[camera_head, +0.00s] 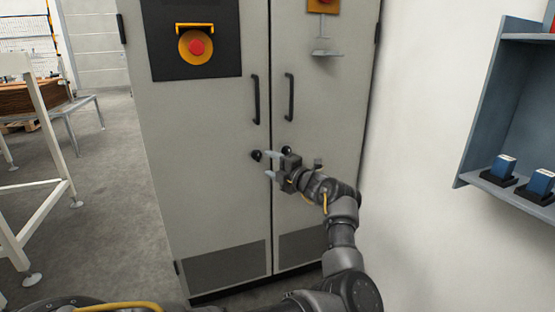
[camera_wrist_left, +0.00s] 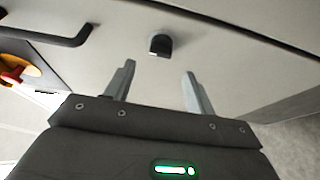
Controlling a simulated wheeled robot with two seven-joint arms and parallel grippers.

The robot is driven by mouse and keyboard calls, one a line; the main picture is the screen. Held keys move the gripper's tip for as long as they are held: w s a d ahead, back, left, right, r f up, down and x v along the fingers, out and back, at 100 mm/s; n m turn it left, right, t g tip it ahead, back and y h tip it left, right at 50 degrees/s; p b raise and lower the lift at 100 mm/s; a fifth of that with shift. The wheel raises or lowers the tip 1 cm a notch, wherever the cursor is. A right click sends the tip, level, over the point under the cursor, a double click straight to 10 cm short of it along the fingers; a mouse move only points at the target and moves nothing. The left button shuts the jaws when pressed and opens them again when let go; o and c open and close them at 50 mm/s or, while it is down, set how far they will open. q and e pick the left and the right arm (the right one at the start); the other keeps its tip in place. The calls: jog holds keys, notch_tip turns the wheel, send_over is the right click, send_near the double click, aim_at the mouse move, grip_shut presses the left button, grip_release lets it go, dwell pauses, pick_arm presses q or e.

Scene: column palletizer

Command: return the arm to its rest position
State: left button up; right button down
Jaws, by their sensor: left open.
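My left gripper (camera_head: 266,166) is open and empty in front of the grey two-door cabinet (camera_head: 205,190). Its arm reaches up from the lower part of the head view. In the left wrist view the two fingers (camera_wrist_left: 159,72) are spread apart with nothing between them. A black knob (camera_wrist_left: 160,45) on the cabinet face lies just beyond the fingertips there. In the head view a black knob (camera_head: 256,155) shows beside the upper fingertip; I cannot tell whether they touch. My right gripper is not in view.
The cabinet has two black handles (camera_head: 255,100) and a red stop button (camera_head: 197,47) on a yellow base. A blue-grey shelf (camera_head: 508,95) with blue devices (camera_head: 503,167) hangs on the right wall. A white frame (camera_head: 50,150) stands at left, with open floor (camera_head: 115,215) beside the cabinet.

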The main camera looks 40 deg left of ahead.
pick_arm(q)
jog(key=shift+s+d, duration=0.1)
jog(key=shift+d, duration=0.2)
dwell(0.4)
